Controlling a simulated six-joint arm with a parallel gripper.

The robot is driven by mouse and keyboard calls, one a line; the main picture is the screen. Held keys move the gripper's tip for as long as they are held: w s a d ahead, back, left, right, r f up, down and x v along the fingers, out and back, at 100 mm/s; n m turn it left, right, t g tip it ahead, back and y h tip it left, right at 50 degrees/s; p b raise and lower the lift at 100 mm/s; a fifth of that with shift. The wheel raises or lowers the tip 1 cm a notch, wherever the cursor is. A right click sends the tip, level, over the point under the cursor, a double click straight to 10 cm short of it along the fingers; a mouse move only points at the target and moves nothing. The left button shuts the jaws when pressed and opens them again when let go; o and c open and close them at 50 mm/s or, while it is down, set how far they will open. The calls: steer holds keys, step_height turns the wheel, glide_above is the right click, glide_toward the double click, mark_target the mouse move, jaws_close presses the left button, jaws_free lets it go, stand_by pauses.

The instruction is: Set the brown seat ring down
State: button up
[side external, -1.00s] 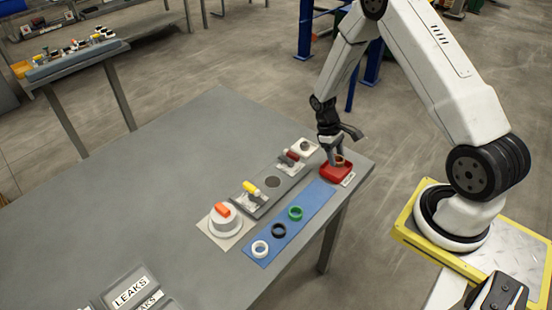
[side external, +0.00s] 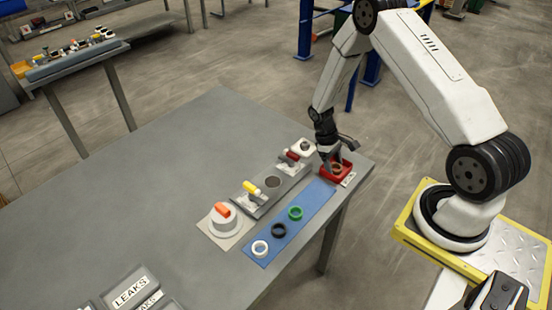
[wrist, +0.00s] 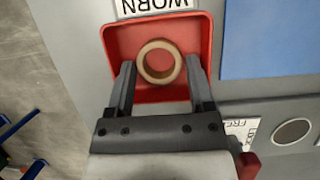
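The brown seat ring (wrist: 141,65) lies flat in the red tray (wrist: 117,42), which has a WORN label (wrist: 157,6) at its edge. In the side view the ring (side external: 336,167) shows in the tray (side external: 345,173) at the table's right corner. My gripper (wrist: 160,69) is low over the tray, with one finger on each side of the ring. A narrow gap seems to show between each finger and the ring, so the fingers look open. The fingertips are partly hidden in the side view.
A blue mat (side external: 268,240) holds a green ring (side external: 295,213), a black ring (side external: 279,230) and a white ring (side external: 260,248). Beside it stands a grey fixture (side external: 290,183) with a round hole and clamps.

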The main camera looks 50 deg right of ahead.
stand_by(0.3)
steer(key=v, duration=1.2)
steer(key=shift+a+r, duration=0.1)
steer(key=shift+r, duration=0.1)
stand_by(0.4)
steer(key=s+a+r+t, duration=0.3)
steer(key=s+a+r, duration=0.1)
steer(key=a, duration=0.4)
steer(key=s+a+r+t, duration=0.4)
steer(key=s+a+r, duration=0.1)
steer(key=a, duration=0.4)
steer(key=shift+v, duration=0.75)
